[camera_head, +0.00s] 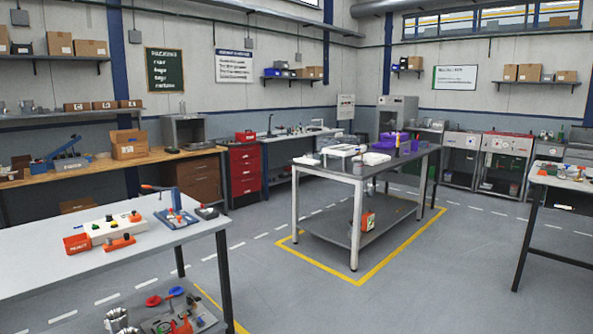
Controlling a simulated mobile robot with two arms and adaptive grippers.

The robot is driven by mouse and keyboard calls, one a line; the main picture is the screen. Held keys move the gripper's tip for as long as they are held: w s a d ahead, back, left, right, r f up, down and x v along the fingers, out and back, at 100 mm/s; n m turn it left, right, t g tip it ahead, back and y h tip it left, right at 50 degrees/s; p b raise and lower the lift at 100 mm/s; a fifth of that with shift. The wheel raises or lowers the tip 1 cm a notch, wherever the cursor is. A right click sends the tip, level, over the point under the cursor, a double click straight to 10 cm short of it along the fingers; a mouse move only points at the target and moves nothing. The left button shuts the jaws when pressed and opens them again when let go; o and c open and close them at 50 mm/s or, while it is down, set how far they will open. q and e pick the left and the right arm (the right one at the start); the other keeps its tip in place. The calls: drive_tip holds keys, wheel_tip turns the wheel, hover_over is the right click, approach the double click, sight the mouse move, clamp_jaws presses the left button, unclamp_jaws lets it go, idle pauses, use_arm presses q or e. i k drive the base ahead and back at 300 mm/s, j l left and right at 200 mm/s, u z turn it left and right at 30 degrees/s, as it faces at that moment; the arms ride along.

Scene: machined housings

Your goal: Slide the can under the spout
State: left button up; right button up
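No can or spout can be identified with certainty. A small orange container (367,221) stands on the lower shelf of the middle table. Shiny metal cylinders (117,320) sit on the lower shelf of the near left table, partly cut off by the bottom edge. A thin tap-like shape (270,123) rises from the counter by the far wall, too small to make out clearly. Neither of my grippers is in view.
The near left table (120,252) carries a red bin (77,243) and a white control box (110,229). The middle table (330,172) stands inside yellow floor lines, with purple and white parts on top. Another table (560,184) is at right. Grey floor (440,285) between them is clear.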

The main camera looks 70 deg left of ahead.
sight(358, 169)
drive_tip(key=u, duration=1.9)
drive_tip(key=i+u, duration=0.3)
drive_tip(key=i, duration=2.3)
drive_tip(key=i+j, duration=0.1)
drive_tip(key=i, duration=1.1)
drive_tip(key=i+z, duration=0.35)
drive_tip(key=i+j+z, duration=0.3)
drive_tip(key=i, duration=0.25)
drive_tip(key=i+j+z, duration=0.35)
drive_tip(key=i+l, duration=0.05)
